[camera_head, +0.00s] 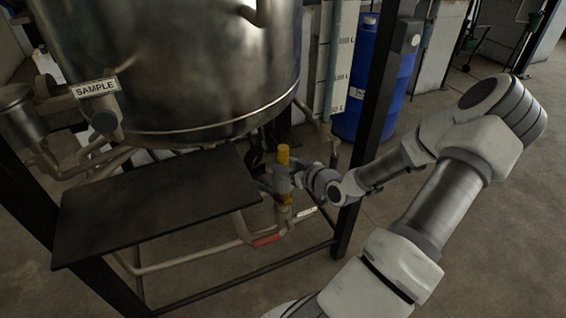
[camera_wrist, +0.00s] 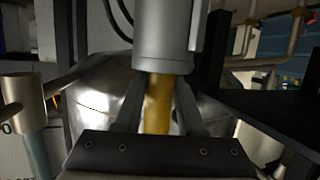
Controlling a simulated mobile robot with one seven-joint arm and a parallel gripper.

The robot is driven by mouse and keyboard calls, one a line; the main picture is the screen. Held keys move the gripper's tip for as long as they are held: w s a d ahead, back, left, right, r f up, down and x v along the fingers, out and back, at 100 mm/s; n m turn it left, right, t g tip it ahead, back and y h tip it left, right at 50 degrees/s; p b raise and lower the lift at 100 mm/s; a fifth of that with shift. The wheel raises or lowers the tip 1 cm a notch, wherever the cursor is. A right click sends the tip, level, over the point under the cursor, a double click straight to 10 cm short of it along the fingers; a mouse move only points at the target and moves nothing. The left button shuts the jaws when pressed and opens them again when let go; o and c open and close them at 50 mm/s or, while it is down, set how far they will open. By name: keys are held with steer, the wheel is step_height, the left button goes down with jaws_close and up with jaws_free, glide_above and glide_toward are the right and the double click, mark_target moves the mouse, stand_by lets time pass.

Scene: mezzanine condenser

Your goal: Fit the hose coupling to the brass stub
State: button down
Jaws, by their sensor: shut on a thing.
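The hose coupling shows as a grey body with a yellow upper part (camera_head: 283,154) in the head view. In the wrist view, which looks upside down, my gripper's fingers (camera_wrist: 158,108) lie on either side of the yellow part, and the grey body of the hose coupling (camera_wrist: 165,38) fills the top centre. The brass stub (camera_head: 284,213) stands directly below the coupling in the head view. My gripper partly covers the join, so I cannot tell whether they touch.
The dark shelf (camera_head: 150,205) lies left of my gripper. The steel tank (camera_head: 180,70) hangs above and behind. A red valve handle (camera_head: 267,240) and pipes sit below the stub. A black frame post (camera_head: 372,120) and a blue drum (camera_head: 372,80) stand behind my arm.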

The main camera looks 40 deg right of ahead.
steer(key=shift+f+b, duration=1.45)
steer(key=shift+f, duration=0.5)
steer(key=shift+c, duration=2.2)
jaws_free()
steer(key=p+v, duration=0.4)
steer(key=v, duration=1.3)
steer(key=shift+s, duration=0.15)
steer(key=shift+d, duration=0.1)
